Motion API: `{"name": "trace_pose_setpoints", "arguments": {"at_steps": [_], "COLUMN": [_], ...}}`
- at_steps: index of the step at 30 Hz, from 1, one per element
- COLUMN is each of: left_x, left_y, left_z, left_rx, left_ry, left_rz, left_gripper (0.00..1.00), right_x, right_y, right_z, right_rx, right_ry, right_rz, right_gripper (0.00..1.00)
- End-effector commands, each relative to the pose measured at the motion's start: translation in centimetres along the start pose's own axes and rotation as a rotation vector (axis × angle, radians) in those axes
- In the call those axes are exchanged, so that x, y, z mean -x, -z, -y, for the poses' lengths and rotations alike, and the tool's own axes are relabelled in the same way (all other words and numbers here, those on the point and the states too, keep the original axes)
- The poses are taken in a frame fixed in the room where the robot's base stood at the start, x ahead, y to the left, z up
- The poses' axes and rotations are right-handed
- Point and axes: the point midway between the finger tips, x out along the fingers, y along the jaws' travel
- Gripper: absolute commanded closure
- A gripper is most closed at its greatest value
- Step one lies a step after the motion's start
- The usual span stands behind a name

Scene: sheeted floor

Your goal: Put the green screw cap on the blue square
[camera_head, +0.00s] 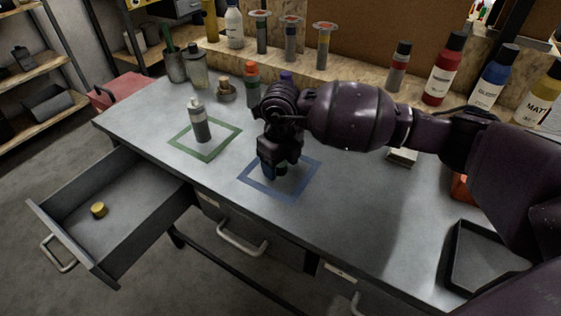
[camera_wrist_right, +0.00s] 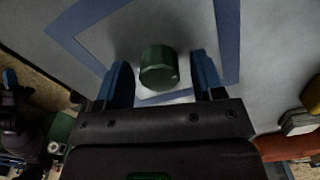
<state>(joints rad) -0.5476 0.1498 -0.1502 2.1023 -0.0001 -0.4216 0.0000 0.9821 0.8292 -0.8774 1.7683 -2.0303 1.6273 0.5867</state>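The green screw cap (camera_wrist_right: 158,68) shows in the right wrist view between the two blue fingers of my right gripper (camera_wrist_right: 162,82). Gaps show on both sides of it, so the gripper is open around it. The cap appears upright within the blue square outline (camera_wrist_right: 228,40). In the head view my right gripper (camera_head: 280,170) points down over the blue square (camera_head: 259,187) on the grey table, and mostly hides the cap. My left gripper is not seen.
A green square (camera_head: 205,158) to the left holds a grey bottle (camera_head: 200,122). An open drawer (camera_head: 115,225) with a yellow cap (camera_head: 98,209) juts out front left. Bottles line the back shelf. A black tray (camera_head: 480,262) lies at right.

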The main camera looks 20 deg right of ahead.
Motion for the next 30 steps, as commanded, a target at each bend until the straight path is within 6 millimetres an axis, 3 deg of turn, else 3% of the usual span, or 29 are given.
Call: {"name": "trace_pose_setpoints", "arguments": {"at_steps": [7, 11, 24, 30], "left_x": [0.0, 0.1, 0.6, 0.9], "left_y": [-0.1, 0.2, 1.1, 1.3], "left_z": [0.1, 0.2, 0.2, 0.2], "left_rx": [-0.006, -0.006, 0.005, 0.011], "left_ry": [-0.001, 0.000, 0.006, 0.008], "left_rz": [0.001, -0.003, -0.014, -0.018], "left_gripper": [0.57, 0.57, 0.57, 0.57], "right_x": [0.1, 1.1, 9.2, 11.6], "right_y": [0.0, 0.0, 0.0, 0.0], "right_z": [0.0, 0.0, 0.0, 0.0], "right_rx": [0.000, 0.001, 0.001, 0.000], "right_ry": [0.000, 0.001, 0.003, 0.001], "right_rz": [0.000, 0.002, 0.005, 0.002], "right_gripper": [0.38, 0.38, 0.38, 0.38]}}
